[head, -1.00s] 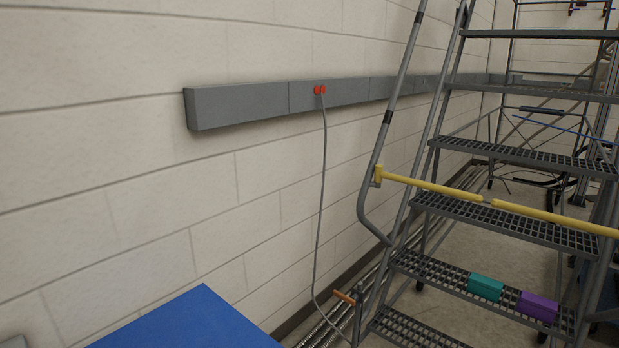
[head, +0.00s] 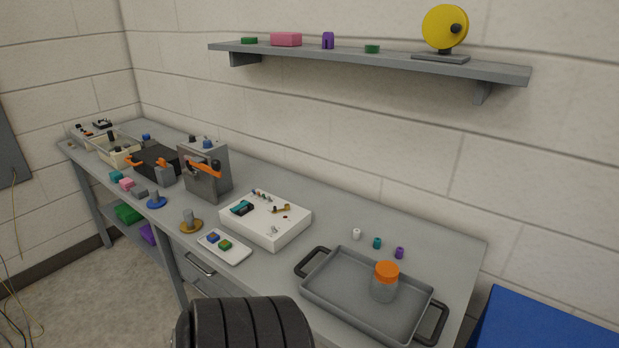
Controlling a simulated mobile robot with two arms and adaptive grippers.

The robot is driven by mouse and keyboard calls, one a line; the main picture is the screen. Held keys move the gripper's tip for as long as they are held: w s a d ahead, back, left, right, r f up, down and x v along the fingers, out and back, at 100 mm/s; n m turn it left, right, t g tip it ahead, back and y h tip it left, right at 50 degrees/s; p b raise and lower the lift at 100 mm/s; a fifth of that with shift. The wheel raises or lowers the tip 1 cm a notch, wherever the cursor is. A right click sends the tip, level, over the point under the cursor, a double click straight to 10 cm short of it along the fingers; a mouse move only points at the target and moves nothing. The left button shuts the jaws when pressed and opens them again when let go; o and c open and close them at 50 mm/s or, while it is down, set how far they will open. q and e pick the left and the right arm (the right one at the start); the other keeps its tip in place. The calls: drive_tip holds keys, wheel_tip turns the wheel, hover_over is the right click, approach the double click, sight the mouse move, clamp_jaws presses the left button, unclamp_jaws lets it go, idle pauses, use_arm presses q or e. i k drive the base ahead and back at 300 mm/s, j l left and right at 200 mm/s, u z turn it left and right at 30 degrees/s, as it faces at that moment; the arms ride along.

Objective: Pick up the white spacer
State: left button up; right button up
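The white spacer (head: 356,234) is a small upright cylinder on the grey workbench (head: 440,246), behind the tray. A teal spacer (head: 377,243) and a purple spacer (head: 399,253) stand in a row to its right, apart from it. Neither of my grippers shows in the head view. A black ribbed part, which seems to be mine, shows at the bottom edge.
A grey tray (head: 333,302) with black handles holds an orange-lidded jar (head: 385,282). A white box (head: 266,220) with small parts, a small white tray (head: 224,246) and a grey device (head: 205,170) stand to the left. A wall shelf (head: 370,60) hangs above. A blue surface (head: 525,320) is at right.

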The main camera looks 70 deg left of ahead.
sight(356, 232)
drive_tip(key=u, duration=1.9)
